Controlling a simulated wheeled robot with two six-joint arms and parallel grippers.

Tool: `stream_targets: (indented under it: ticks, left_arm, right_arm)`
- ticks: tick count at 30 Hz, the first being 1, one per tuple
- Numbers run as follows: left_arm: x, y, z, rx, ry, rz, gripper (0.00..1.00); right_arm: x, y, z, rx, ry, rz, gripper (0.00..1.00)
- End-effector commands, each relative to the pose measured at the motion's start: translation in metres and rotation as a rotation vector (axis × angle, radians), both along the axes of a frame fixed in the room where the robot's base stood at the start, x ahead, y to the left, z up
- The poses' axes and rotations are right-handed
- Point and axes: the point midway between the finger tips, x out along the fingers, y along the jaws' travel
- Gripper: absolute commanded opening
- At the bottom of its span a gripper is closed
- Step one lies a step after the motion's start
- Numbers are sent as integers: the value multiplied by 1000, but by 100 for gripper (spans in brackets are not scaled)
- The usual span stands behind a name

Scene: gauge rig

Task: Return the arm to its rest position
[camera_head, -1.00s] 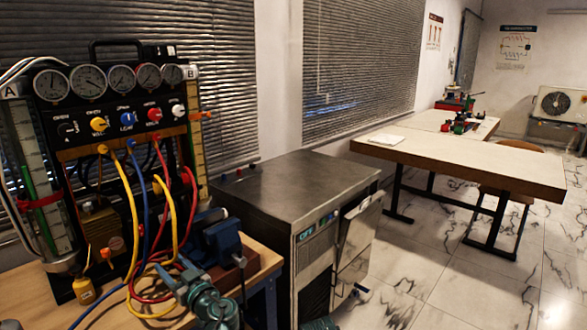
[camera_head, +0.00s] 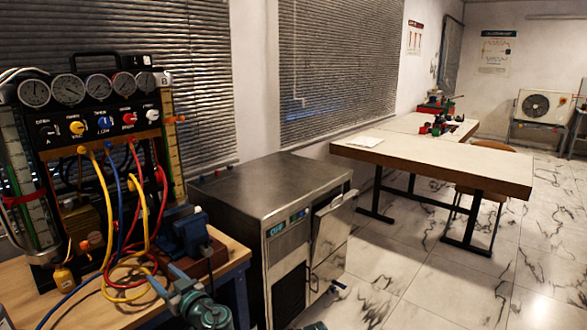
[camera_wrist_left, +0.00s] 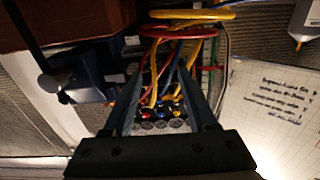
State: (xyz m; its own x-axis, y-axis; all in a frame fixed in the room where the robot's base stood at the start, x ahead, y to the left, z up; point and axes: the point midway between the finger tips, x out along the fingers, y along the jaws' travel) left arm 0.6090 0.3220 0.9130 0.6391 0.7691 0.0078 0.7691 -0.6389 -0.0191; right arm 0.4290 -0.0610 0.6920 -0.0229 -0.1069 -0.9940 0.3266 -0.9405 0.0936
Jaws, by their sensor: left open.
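My left gripper (camera_head: 165,284) is low in the head view, in front of the bench edge. Its jaws are open and look empty, with hoses behind them. In the left wrist view the two fingers (camera_wrist_left: 166,90) stand apart, with hoses and the gauge row seen between them. The gauge rig (camera_head: 90,129) stands upright on the wooden bench (camera_head: 28,300), with yellow, blue and red hoses hanging from it. My right gripper is not in view.
A blue vise (camera_head: 184,232) sits on the bench beside the hoses. A metal cabinet (camera_head: 270,185) stands right of the bench. A long table (camera_head: 440,163) is farther back, with open tiled floor in front. The wrist view also shows a sheet with handwriting (camera_wrist_left: 275,110).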

Motion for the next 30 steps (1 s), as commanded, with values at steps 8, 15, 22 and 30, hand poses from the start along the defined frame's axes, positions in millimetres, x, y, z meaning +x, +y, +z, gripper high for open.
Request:
stream_targets:
  ticks: [8, 15, 22, 30]
  left_arm:
    - [-9, -8, -2, -49, 125, 31, 57]
    - [-24, -29, -14, -127, 348, 42, 57]
    - [-58, -85, -30, -249, 764, -56, 57]
    - [-137, -207, -37, -376, 1415, -507, 57]
  right_arm:
    - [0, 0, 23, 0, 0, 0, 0]
    - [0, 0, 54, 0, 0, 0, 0]
    - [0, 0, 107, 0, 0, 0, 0]
    - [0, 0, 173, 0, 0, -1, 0]
